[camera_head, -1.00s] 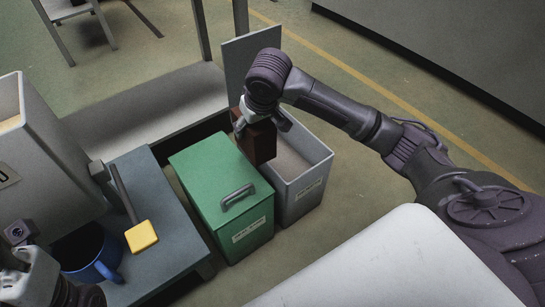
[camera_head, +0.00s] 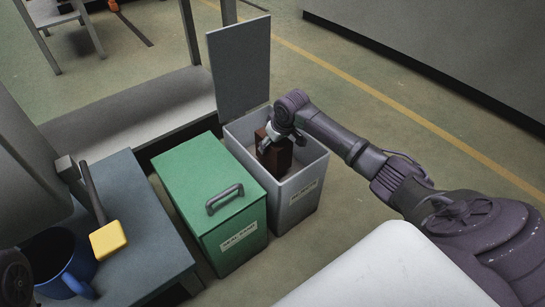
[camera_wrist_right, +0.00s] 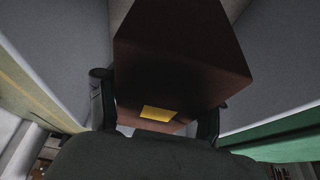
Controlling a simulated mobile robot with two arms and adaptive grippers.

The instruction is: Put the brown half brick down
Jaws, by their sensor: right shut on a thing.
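The brown half brick (camera_head: 274,153) is in my right gripper (camera_head: 275,142), inside the opening of the open grey bin (camera_head: 297,192) in the head view. In the right wrist view the brown half brick (camera_wrist_right: 180,50) fills the middle, between the two fingers of my right gripper (camera_wrist_right: 155,115), with a small yellow patch on its near face. Grey bin walls rise on both sides of it there. I cannot tell whether the brick touches the bin floor. Of my left arm, only a dark part shows at the lower left edge of the head view; its gripper is not visible.
A green lidded bin (camera_head: 212,185) with a handle stands directly left of the grey bin. The grey bin's lid (camera_head: 242,68) stands upright behind it. A blue bucket (camera_head: 66,278) and a yellow-headed mallet (camera_head: 108,239) are on the grey-blue table (camera_head: 150,235) at left.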

